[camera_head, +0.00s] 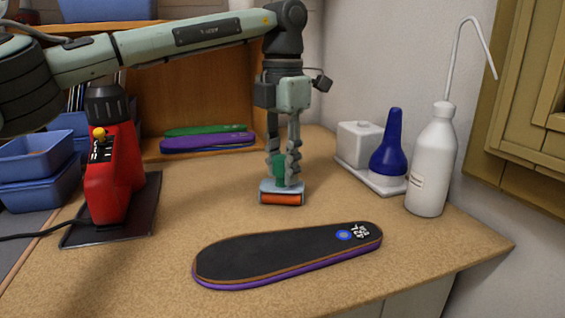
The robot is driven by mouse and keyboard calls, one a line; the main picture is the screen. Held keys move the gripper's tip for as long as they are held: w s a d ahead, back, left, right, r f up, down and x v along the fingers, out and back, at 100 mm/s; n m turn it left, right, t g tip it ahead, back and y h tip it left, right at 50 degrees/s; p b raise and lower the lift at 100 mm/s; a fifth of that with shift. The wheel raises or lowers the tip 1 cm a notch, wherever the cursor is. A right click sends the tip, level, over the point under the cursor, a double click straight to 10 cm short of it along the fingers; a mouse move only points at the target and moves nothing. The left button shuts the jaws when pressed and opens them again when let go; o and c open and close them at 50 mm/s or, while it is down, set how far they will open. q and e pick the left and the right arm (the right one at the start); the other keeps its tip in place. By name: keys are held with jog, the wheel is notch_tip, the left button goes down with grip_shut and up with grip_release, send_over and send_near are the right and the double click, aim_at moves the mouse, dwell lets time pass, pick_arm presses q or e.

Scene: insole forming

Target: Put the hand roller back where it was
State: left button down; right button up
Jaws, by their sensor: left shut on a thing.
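The hand roller (283,198) has an orange roller in a grey frame and a green handle part. My left gripper (284,165) points straight down and is shut on the roller's green handle. The roller is upright at the middle of the table, behind the insole. I cannot tell whether it touches the tabletop. The black-topped insole (285,253) with a purple lower layer lies flat in front, apart from the roller. My right gripper is not in view.
A red tool (112,175) stands on a dark plate at left, near blue bins (38,180). Green and purple insoles (208,138) lie on the back shelf. A blue funnel-shaped bottle (389,150) and white wash bottle (432,165) stand at right. The tabletop (340,205) between is clear.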

pick_arm(q)
jog(key=c, duration=1.5)
grip_release()
jog(key=shift+f, duration=0.55)
jog(key=shift+o, duration=1.6)
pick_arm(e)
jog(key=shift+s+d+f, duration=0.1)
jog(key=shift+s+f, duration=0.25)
pick_arm(q)
jog(key=shift+r, duration=0.1)
jog(key=shift+w+r, duration=0.1)
jog(key=shift+r, duration=0.95)
notch_tip(320, 180, up, 10)
jog(key=shift+r+p, duration=0.1)
jog(key=shift+p, duration=0.5)
jog(key=shift+r, duration=0.55)
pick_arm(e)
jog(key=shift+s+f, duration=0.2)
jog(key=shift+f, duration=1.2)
